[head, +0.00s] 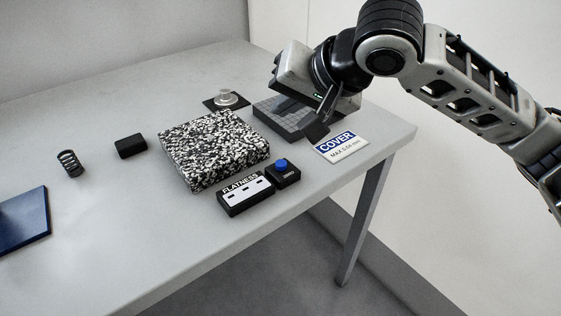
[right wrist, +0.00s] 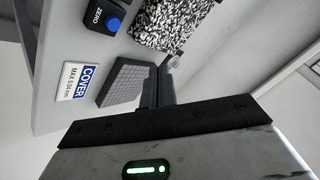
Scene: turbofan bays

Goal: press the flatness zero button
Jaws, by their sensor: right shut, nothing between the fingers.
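The zero button is a blue round cap (head: 281,164) on a small black box beside the black FLATNESS display (head: 246,195). In the right wrist view the blue cap (right wrist: 113,23) is at the upper left, with ZERO lettered on its box. My right gripper (head: 316,131) is shut and empty. It hangs over the grey gridded block (head: 272,123), up and to the right of the button in the head view and apart from it. In the right wrist view its fingers (right wrist: 157,88) are together and partly hide the block. My left gripper is not in view.
A black-and-white speckled block (head: 213,150) stands behind the display. A COVER sign (head: 341,148) lies near the table's right edge. A dark pad with a clear knob (head: 226,99), a black block (head: 131,146), a coil spring (head: 69,163) and a blue plate (head: 22,220) are farther off.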

